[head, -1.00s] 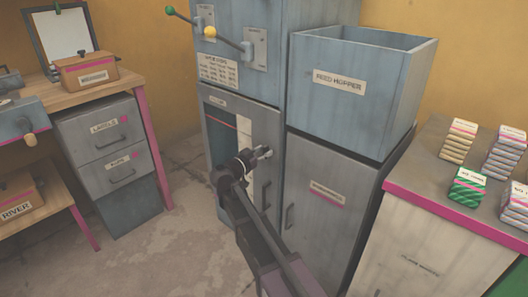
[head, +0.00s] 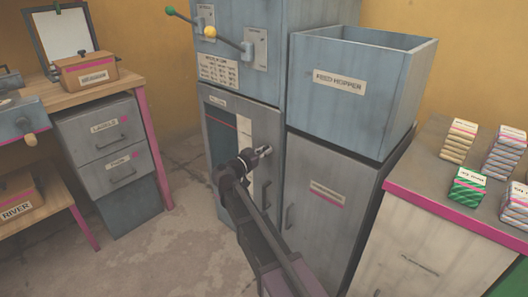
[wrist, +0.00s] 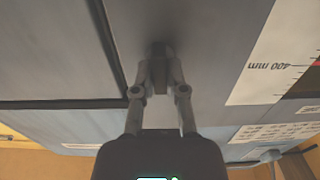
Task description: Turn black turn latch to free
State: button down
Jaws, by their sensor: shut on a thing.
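My gripper (head: 267,150) is at the right part of the grey cabinet door (head: 222,112), beside the door's window. In the wrist view my gripper (wrist: 161,72) has its two fingertips closed on a dark, blurred block, the black turn latch (wrist: 159,50), which stands out from the grey door face. The latch cannot be made out in the head view, where my gripper is in front of that spot. Its exact angle is not clear.
To the right is another grey cabinet (head: 330,175) with a handle, under the feed hopper (head: 345,95). Open floor (head: 175,240) lies to the left.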

jog(key=shift+w, duration=0.1)
jog(key=n, duration=0.4)
jog(key=shift+a, duration=0.1)
jog(key=n, duration=0.5)
jog(key=shift+w, duration=0.1)
jog(key=n, duration=0.4)
jog(key=shift+a+f, duration=0.1)
jog(key=shift+w+n, duration=0.1)
jog(key=shift+n, duration=2.4)
